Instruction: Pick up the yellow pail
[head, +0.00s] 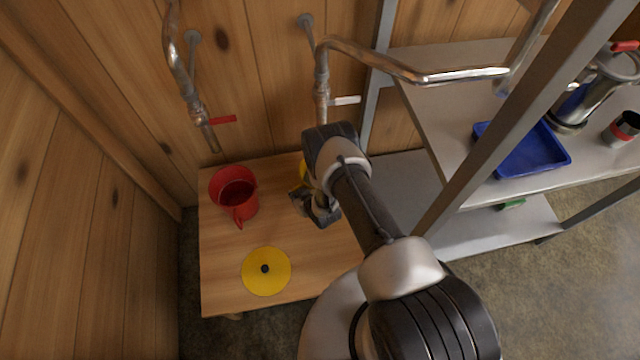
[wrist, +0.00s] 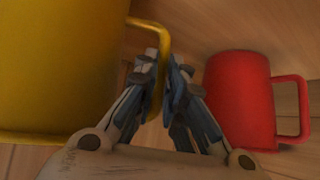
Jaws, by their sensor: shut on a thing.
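The yellow pail (wrist: 62,65) fills the left of the wrist view, with its handle (wrist: 160,38) reaching right to my gripper (wrist: 167,75). My gripper is shut on that handle, with the fingers on both sides of it. In the head view only a sliver of the yellow pail (head: 303,169) shows beside my wrist, and my arm hides the rest. My gripper (head: 318,212) is over the right part of the wooden table there. I cannot tell whether the pail touches the table.
A red pail (head: 236,192) stands at the table's back left and also shows in the wrist view (wrist: 238,100). A yellow lid (head: 266,271) lies at the front of the wooden table (head: 222,290). Pipes with a red valve handle (head: 223,120) and a white one (head: 347,100) hang above.

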